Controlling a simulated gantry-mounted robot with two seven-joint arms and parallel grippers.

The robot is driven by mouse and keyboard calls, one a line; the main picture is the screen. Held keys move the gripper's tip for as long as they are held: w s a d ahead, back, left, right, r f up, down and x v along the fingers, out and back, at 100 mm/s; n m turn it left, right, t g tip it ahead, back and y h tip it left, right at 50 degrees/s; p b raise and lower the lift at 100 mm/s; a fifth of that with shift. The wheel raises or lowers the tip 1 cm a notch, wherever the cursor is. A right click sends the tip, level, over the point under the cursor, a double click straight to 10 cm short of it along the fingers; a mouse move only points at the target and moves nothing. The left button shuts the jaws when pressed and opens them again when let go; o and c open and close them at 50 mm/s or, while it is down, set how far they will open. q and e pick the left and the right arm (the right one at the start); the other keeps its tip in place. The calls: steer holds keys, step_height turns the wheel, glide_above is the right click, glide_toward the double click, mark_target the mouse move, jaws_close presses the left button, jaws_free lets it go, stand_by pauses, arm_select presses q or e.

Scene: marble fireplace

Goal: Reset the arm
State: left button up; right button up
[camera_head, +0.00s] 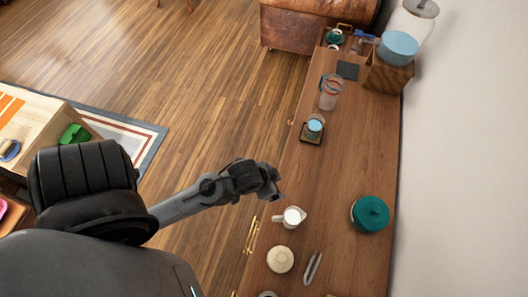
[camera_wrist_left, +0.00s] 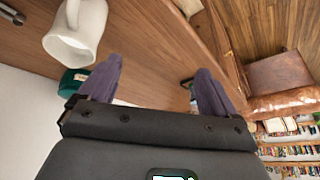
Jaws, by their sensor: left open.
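My left arm comes in from the left in the head view, and its gripper (camera_head: 272,186) hangs at the near edge of the wooden cabinet, just above and left of a white pitcher (camera_head: 293,216). In the left wrist view the two purple-grey fingers of the gripper (camera_wrist_left: 158,66) are spread wide with nothing between them. The white pitcher (camera_wrist_left: 76,32) shows there at upper left, apart from the fingers. My right gripper is in neither view.
The cabinet top (camera_head: 340,170) holds a teal lidded pot (camera_head: 369,214), a round cream lidded container (camera_head: 280,259), metal tongs (camera_head: 312,268), a glass jar (camera_head: 330,92) and a blue-topped jar (camera_head: 314,126). A wall runs along its right. Open wooden floor (camera_head: 215,110) lies left.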

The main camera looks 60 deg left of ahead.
arm_select(q)
steer(key=shift+g, duration=0.8)
steer(key=s, duration=0.1)
steer(key=s+d+r, duration=0.1)
steer(key=s, duration=0.1)
steer(key=s+d, duration=0.1)
steer(key=shift+s+d+r, duration=0.15)
steer(key=shift+s+r, duration=0.05)
steer(key=shift+s, duration=0.1)
steer(key=shift+r, duration=0.1)
step_height(320, 180, up, 22)
steer(key=p, duration=2.1)
steer(key=shift+p, duration=0.4)
